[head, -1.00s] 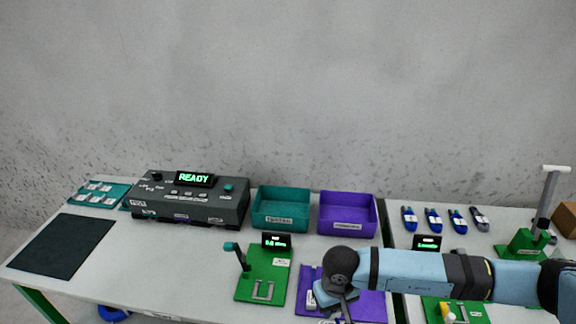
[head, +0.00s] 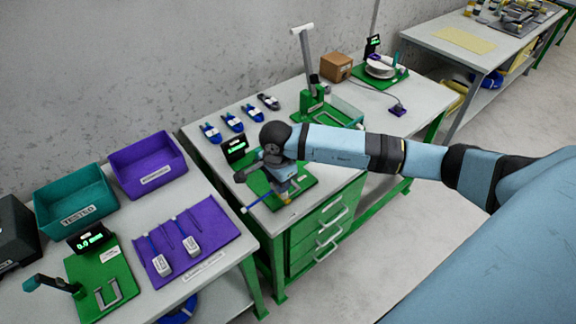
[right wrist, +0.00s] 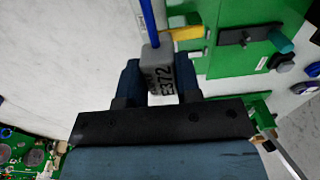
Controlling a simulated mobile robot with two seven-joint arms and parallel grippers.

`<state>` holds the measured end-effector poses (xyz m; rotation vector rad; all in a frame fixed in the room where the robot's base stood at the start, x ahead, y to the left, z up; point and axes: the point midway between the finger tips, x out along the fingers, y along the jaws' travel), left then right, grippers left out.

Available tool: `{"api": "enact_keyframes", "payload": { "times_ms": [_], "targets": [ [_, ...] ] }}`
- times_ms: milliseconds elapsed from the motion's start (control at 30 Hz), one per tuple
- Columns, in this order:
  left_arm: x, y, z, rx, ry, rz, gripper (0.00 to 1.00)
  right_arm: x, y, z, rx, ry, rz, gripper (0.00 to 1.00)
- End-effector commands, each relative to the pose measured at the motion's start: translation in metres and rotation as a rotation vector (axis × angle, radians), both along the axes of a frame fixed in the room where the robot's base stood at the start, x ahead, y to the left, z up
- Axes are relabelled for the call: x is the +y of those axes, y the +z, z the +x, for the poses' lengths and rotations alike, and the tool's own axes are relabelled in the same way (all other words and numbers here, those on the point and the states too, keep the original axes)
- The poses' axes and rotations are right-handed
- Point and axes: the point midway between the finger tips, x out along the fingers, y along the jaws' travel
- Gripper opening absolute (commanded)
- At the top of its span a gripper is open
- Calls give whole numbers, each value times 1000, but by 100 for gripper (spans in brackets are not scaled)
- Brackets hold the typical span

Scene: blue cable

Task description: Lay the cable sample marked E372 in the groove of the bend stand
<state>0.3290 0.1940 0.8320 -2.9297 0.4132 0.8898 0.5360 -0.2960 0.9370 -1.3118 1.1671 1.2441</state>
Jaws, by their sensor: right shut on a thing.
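My right gripper (head: 277,180) is shut on the grey block of a cable sample (right wrist: 160,72). The block is marked E372 and sits between the fingers (right wrist: 158,88) in the right wrist view. Its blue cable (head: 254,204) sticks out past the gripper toward the lower left in the head view. The gripper is over a green board (head: 301,188) with a small display (head: 235,148) on the drawer table. The arm and gripper hide much of this board; I cannot make out a groove or whether the sample touches it. My left gripper is not in view.
A purple mat (head: 218,221) holds two other grey-ended samples. A teal bin (head: 75,201) and purple bin (head: 150,161) stand at left.

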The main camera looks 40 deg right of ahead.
Motion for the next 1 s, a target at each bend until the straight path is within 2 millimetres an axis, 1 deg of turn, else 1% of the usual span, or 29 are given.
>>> {"api": "enact_keyframes", "payload": {
  "times_ms": [33,200,300,400,500,600,700,867,1000],
  "targets": [
    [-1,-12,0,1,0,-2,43,-7,-9,9,-5,-155,6,7],
    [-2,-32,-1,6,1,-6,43,-31,-15,33,-13,-709,22,7],
    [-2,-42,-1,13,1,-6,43,-44,-18,44,-12,-1006,32,7],
    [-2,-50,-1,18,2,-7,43,-56,-20,52,-9,-1251,37,7],
    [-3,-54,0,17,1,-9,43,-64,-21,58,-6,-1427,42,7],
    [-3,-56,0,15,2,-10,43,-69,-21,61,-3,-1535,43,7],
    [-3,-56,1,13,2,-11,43,-71,-22,62,-1,-1581,43,7],
    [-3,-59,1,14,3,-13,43,-70,-27,62,-1,-1589,43,7],
    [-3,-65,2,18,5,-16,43,-70,-37,61,1,-1587,44,7]
  ]
}}
